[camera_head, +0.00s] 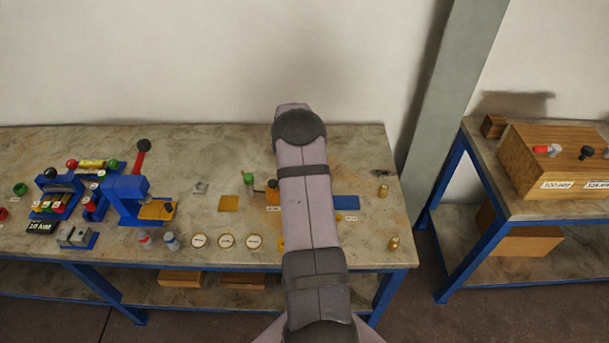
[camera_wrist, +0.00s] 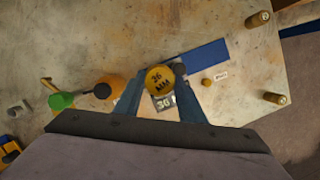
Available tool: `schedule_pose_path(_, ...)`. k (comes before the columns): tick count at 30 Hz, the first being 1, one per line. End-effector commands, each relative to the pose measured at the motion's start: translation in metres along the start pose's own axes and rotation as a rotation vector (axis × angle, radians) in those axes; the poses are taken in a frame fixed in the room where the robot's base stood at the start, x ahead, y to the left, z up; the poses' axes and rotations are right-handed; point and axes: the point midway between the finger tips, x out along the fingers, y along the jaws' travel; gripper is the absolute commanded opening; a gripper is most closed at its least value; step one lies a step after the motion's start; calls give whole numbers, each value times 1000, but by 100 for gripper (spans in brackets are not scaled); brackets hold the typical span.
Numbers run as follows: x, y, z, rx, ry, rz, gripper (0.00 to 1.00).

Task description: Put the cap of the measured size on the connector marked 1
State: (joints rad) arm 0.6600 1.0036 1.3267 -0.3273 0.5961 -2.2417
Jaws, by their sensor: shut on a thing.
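In the wrist view, a round yellow cap (camera_wrist: 159,78) with dark lettering "36 MM" sits between the two fingers of my gripper (camera_wrist: 157,88). My gripper is shut on it. A dark plate (camera_wrist: 163,101) with partly covered "36 M" lettering shows just below the cap. My arm hides the gripper and the cap in the head view. Three pale discs with gold rims (camera_head: 226,241) lie in a row near the bench's front edge; their lettering is too small to read. I cannot make out a connector marked 1.
Blue apparatus (camera_head: 126,195) fills the left. A wooden box (camera_head: 560,160) stands on another bench.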

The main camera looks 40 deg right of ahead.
Motion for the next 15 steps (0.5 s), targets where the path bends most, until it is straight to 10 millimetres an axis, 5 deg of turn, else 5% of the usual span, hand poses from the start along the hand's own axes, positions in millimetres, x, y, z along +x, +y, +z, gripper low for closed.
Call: schedule_pose_path(15, 6, 0, -3, 5, 3, 1, 15)
